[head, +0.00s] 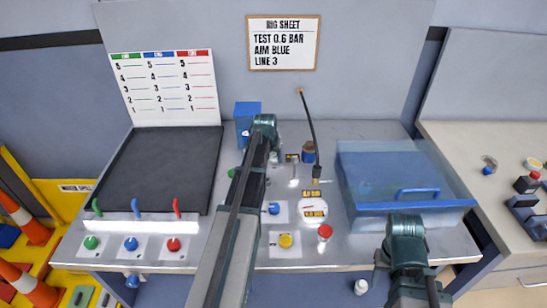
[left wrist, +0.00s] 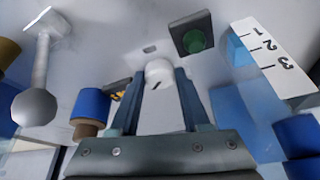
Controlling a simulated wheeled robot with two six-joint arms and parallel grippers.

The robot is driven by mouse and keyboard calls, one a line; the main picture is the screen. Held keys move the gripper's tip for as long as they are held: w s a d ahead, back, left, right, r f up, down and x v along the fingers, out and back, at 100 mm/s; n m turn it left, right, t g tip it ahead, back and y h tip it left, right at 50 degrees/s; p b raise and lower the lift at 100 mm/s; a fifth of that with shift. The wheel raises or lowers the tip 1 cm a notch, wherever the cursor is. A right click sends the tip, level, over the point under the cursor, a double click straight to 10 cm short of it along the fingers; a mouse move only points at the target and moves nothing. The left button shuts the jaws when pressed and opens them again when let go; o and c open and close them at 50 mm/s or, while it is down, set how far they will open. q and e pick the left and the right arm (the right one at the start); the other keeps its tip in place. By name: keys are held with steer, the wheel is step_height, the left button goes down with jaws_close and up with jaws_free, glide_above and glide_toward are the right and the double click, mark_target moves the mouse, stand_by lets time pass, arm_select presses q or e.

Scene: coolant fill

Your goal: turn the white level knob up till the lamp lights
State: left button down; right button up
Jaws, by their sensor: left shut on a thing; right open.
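The white knob (left wrist: 159,72) with a dark mark on its face shows in the left wrist view. My left gripper (left wrist: 161,84) is shut on it, one finger on each side. A round green lamp (left wrist: 194,40) in a dark square plate is just right of the knob; it looks dull and dark green. In the head view my left arm reaches over the bench and hides the knob and the left fingers. My right arm shows at the lower right, but its jaws cannot be seen.
A blue-topped part (left wrist: 90,103) and a grey ball-ended lever (left wrist: 35,105) stand left of the fingers. A numbered scale (left wrist: 272,55) is at the right. In the head view a clear blue-rimmed bin (head: 400,208) and a black mat (head: 160,168) flank my left arm.

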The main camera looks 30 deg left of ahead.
arm_select(q)
steer(key=shift+m, duration=0.3)
steer(key=shift+a+m+h, duration=0.1)
steer(key=shift+m+h, duration=0.4)
steer(key=shift+m, duration=0.7)
steer(key=shift+a+m+h, duration=0.1)
steer(key=shift+m+h, duration=0.4)
steer(key=shift+m, duration=0.7)
steer(key=shift+c, duration=1.9)
jaws_free()
steer(key=p+v, duration=1.2)
steer(key=v, duration=0.1)
steer(key=shift+s+r+p, duration=0.2)
steer(key=shift+r+p, duration=0.15)
steer(key=shift+p, duration=0.05)
